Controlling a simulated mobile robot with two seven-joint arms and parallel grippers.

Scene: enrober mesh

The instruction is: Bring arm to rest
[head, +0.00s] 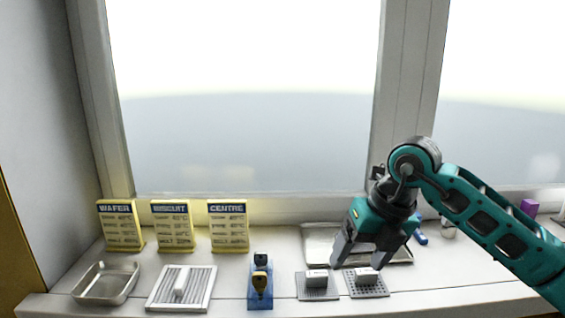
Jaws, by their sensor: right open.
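My right arm, teal and black, comes in from the right. My right gripper (357,262) is open and empty, its fingers pointing down above the sill. Its fingertips are close to two small perforated grey plates, a left one (318,294) and a right one (374,291). A white block (316,277) sits on the left plate and another white block (366,274) sits on the right plate. From this view I cannot tell whether a finger touches a block. My left gripper is not in view.
A metal tray (318,240) lies behind the gripper, partly hidden. Left stand a blue holder (260,295), a slatted rack (203,290) with a white piece, an empty metal tray (86,292), and signs for wafer (121,232), biscuit (173,232) and centre (228,232). The window rises behind.

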